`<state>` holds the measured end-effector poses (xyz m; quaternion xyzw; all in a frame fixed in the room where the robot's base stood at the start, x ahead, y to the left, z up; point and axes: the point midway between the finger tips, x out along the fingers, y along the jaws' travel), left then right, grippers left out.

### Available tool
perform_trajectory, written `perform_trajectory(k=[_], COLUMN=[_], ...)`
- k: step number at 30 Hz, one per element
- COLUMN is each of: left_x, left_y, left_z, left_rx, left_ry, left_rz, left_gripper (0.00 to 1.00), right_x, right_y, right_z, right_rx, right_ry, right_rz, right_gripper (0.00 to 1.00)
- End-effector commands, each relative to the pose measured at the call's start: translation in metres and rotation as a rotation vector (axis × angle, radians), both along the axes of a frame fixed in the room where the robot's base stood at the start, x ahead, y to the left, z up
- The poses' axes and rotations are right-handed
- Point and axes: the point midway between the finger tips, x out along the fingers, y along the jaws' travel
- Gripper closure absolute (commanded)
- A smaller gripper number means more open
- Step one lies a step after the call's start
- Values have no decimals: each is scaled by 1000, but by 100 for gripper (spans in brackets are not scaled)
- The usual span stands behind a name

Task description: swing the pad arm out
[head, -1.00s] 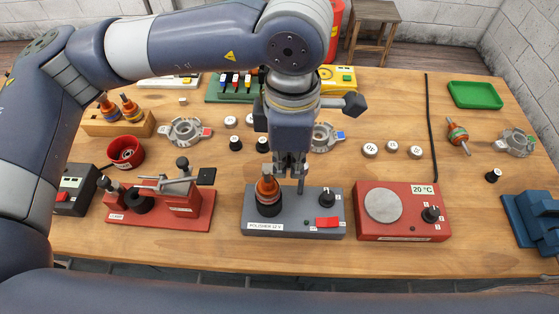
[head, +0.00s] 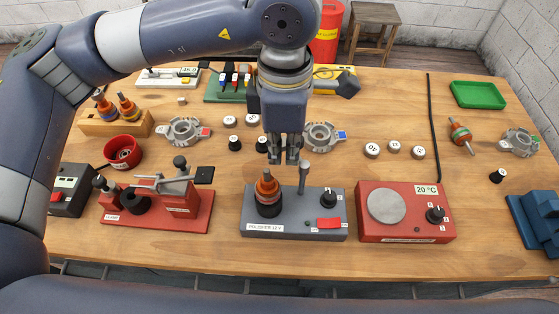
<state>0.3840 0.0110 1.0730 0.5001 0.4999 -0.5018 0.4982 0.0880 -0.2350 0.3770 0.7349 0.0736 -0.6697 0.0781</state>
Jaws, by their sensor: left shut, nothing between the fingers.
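The grey polisher box (head: 292,228) stands at the front middle of the table. A copper-and-orange rotor (head: 267,190) stands upright in its dark holder on the left of the box. A grey post with a rounded top (head: 303,178), which looks like the pad arm, rises to the right of the rotor; its pad cannot be made out. My left gripper (head: 283,160) is shut and empty, pointing down above and behind the box, up and left of the post top. It looks apart from both post and rotor. My right gripper is not in view.
A red fixture (head: 195,216) stands left of the polisher, and a red hotplate box (head: 405,232) reading 20 °C close on its right. Slip-ring housings, small round parts and a green tray (head: 478,95) lie behind. Bare table shows along the front edge.

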Motion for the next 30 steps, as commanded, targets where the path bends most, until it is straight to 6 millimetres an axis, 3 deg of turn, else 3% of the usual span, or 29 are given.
perform_trajectory(k=[5,30], left_x=[3,2], left_y=[0,0], left_z=[5,70], left_rx=[-1,0], left_ry=[-6,-5], left_rz=[6,4], left_gripper=[100,100], right_x=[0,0], right_y=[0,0], right_z=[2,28], right_rx=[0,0], right_ry=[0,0], right_rz=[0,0], right_gripper=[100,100])
